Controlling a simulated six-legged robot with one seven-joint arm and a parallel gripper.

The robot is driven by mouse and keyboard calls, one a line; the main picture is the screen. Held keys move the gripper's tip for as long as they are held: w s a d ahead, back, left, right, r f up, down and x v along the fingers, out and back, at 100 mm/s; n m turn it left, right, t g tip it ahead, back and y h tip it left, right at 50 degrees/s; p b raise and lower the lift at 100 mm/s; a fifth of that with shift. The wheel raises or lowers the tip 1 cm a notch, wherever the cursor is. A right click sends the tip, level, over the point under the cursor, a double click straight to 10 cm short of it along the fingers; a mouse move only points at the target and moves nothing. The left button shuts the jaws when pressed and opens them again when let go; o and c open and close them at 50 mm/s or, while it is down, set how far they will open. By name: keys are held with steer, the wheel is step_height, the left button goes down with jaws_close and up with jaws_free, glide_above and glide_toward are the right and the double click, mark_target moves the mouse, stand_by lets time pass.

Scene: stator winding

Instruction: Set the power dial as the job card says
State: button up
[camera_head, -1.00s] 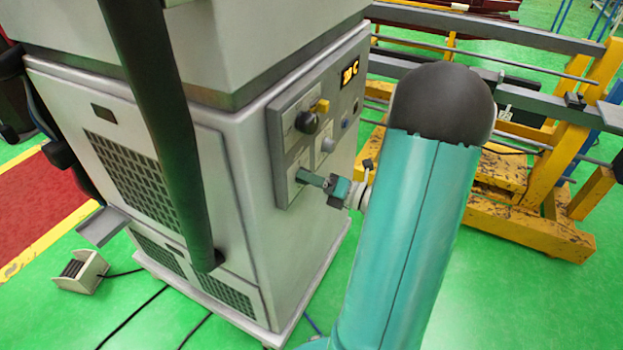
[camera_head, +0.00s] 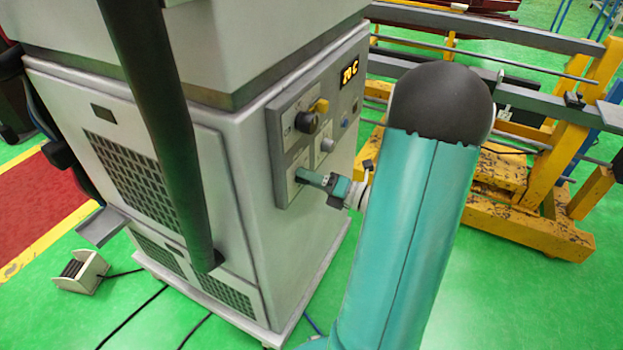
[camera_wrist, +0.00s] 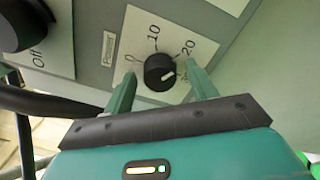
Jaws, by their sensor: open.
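The power dial (camera_wrist: 159,72) is a small black round knob with a white pointer mark, on a light plate under a "Power" label in the wrist view. Printed 0, 10 and 20 show around it. The white mark points to the right and slightly down; the exact value it meets is unclear. My gripper (camera_wrist: 162,85) is open, with one green finger on each side of the dial; contact cannot be told. In the head view my gripper (camera_head: 308,177) is at the lower left of the control panel (camera_head: 284,190), hiding the dial. No job card is readable.
A large black switch knob (camera_wrist: 22,24) with "Off" beside it is left of the dial. A yellow frame (camera_head: 560,170) stands behind my arm.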

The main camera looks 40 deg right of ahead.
steer(key=shift+s, duration=0.1)
steer(key=v, duration=1.3)
steer(key=shift+s, duration=0.3)
steer(key=w+a+r+n+g+y, duration=0.2)
steer(key=a+n+g, duration=0.5)
steer(key=a+n, duration=0.4)
steer(key=w+a+r+n+g+y, duration=0.1)
steer(key=w+a+r+n+g, duration=0.1)
steer(key=a+n+g, duration=0.65)
steer(key=s+a+r+n+t+h, duration=0.1)
steer(key=a+r+n+h, duration=0.3)
steer(key=n, duration=0.8)
steer(key=s+a+r+n+t+h, duration=0.1)
steer(key=a+r+n+t+h, duration=0.2)
steer(key=a+n, duration=0.4)
steer(key=r+n+h, duration=0.1)
steer(key=n+h, duration=0.1)
steer(key=n, duration=0.2)
steer(key=shift+a+n, duration=0.35)
